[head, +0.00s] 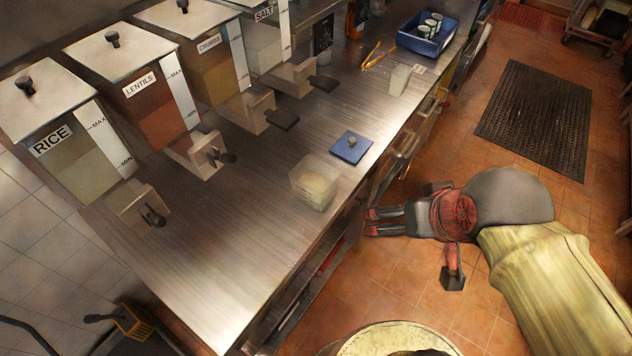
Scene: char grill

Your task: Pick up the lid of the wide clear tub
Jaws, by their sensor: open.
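A blue square lid (351,149) with a small grey knob lies flat on the steel counter, near its front edge. A wide clear tub (314,183) stands uncovered just to the left of and nearer than the lid, apart from it, with something pale inside. My gripper (369,222) is open and empty. It points left at the counter's front edge, beyond the counter's side and below the lid in the picture. No part of it touches the lid or the tub.
The steel counter (215,255) has free room at its near end. Dispensers labelled rice (70,178), lentils (150,105) and others line its back, spouts jutting forward. A smaller clear container (399,80), yellow tongs (374,56) and a blue bin (416,43) stand farther along. A dark mat (535,118) lies on the floor.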

